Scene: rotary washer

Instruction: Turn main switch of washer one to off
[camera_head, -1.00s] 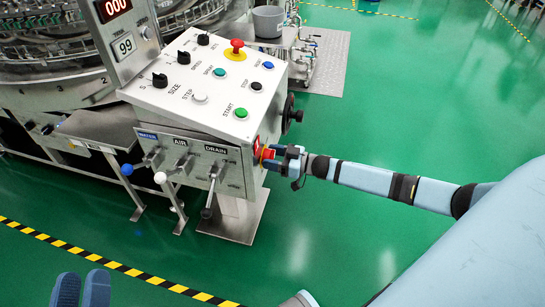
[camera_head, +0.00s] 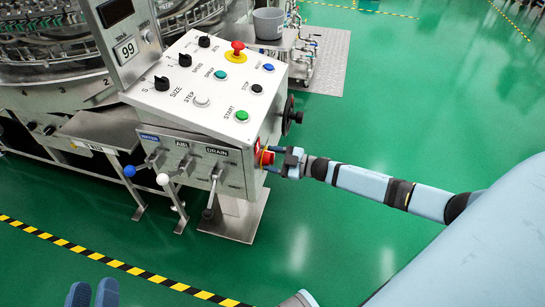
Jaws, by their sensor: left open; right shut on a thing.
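My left gripper (camera_head: 93,292) is open and empty at the bottom left, above the floor and well away from the box.
The panel top carries black knobs, coloured buttons and a red emergency stop (camera_head: 237,49). Levers for water, air and drain (camera_head: 212,190) stick out in front. A black handwheel (camera_head: 291,115) stands just above my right gripper. The green floor (camera_head: 400,100) to the right is clear.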

